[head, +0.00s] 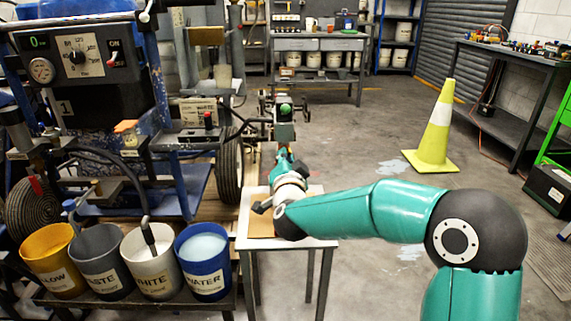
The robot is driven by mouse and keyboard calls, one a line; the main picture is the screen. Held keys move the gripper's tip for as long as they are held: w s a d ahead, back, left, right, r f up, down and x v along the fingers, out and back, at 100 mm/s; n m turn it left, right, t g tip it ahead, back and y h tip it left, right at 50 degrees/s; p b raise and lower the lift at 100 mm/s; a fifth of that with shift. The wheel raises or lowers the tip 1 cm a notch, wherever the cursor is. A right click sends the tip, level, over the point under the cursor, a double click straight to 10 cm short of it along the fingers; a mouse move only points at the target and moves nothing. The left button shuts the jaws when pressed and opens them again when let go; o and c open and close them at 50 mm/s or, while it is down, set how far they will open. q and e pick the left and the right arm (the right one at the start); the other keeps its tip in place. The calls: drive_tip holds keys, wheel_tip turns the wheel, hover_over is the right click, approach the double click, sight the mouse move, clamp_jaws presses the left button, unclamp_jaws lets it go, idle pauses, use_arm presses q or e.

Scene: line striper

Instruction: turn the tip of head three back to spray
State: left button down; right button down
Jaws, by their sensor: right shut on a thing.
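The line striper (85,80) fills the left side, with its gauge and dial panel at the top. A spray head (284,131) with a green knob on top is at the end of its bar, in the middle of the view. My right gripper (284,158) reaches up to the underside of this head. It is shut on a small part there, which appears to be the tip of head three. The tip itself is hidden by my gripper, so its direction cannot be read. My left gripper is not in view.
A small table (316,231) stands under my right wrist. A yellow bucket (52,261), a waste bucket (101,262), a white bucket (152,261) and a blue water bucket (203,264) stand at lower left. A traffic cone (436,132) stands on open floor to the right.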

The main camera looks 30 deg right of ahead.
drive_tip(key=shift+d+r, duration=0.1)
drive_tip(key=shift+m, duration=0.3)
drive_tip(key=m+b, duration=0.9)
idle(1.2)
drive_tip(key=shift+b, duration=0.3)
